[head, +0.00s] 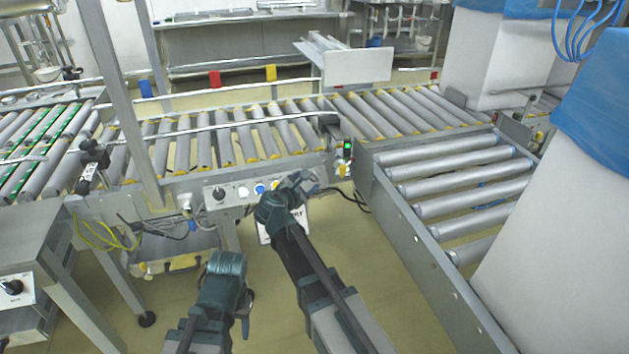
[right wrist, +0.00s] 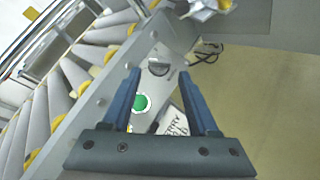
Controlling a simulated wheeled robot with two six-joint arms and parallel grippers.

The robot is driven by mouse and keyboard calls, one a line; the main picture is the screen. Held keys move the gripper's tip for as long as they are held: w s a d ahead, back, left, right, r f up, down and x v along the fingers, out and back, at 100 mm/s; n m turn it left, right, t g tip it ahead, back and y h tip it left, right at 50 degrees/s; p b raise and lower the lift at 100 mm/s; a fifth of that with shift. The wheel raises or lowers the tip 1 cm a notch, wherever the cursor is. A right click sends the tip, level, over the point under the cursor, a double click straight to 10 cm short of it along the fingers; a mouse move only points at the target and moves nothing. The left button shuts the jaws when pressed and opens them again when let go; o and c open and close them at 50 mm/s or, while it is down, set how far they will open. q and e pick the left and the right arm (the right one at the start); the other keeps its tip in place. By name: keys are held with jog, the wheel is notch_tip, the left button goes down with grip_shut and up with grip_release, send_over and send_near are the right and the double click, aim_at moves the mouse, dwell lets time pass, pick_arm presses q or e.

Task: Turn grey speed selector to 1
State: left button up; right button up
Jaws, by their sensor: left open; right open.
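In the right wrist view a dark grey round selector knob (right wrist: 158,69) sits on the conveyor's light grey control panel, just beyond a green button (right wrist: 141,103). My right gripper (right wrist: 161,72) is open, its two blue fingers on either side of the knob in the picture; I cannot tell whether they touch it. In the head view my right gripper (head: 308,183) is at the panel's right end and hides that knob. My left gripper (head: 246,318) is low in front of the conveyor, away from the panel, open and empty.
The panel also has a black knob (head: 218,193) and a blue button (head: 259,189). A sign (head: 266,232) hangs below it, partly hidden. Another black knob (head: 12,287) is on a box at far left. The roller conveyor (head: 440,240) flanks the right; floor between is clear.

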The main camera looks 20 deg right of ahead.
aim_at(316, 175)
jog(key=shift+b+x, duration=0.75)
jog(key=shift+x, duration=2.35)
